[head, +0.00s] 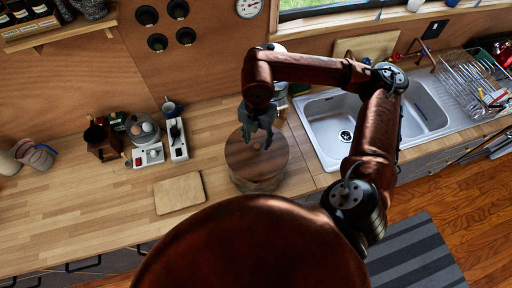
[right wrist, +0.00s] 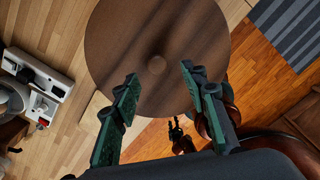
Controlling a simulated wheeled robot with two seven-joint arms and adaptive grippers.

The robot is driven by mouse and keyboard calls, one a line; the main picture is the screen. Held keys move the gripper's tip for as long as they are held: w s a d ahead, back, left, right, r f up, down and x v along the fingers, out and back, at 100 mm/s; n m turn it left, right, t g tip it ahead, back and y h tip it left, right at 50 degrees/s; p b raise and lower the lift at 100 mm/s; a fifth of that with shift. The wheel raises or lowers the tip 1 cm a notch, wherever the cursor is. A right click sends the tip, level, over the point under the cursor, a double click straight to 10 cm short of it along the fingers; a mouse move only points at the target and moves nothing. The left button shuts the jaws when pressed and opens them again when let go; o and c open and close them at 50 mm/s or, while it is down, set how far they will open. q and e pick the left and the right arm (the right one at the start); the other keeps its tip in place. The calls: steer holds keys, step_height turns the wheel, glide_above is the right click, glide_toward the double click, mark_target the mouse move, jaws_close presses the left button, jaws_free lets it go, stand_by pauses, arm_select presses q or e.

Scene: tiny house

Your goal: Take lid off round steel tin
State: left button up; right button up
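The round tin (head: 256,184) stands upright on the wooden counter, its shiny side mirroring the wood. Its round brown lid (head: 272,166) sits on top. My right gripper (head: 257,142) is over the lid in the head view. Its two green-black fingers (right wrist: 158,78) are wide apart with nothing between them, above the lid; I cannot tell the exact gap. A small dark gripper, apparently my left one (right wrist: 176,128), shows far below; its opening is unclear.
A wooden board (head: 179,193) lies left of the tin. The sink (head: 345,132) and dish rack (head: 478,80) are on the right. Bare counter lies at front left.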

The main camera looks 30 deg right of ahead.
mark_target(257, 146)
steer(key=f, duration=0.2)
steer(key=shift+w+d+f+p, duration=0.1)
steer(key=shift+w+f+p, duration=0.15)
steer(key=shift+f+p, duration=0.05)
steer(key=shift+f, duration=0.5)
steer(key=shift+c, duration=0.5)
jaws_close()
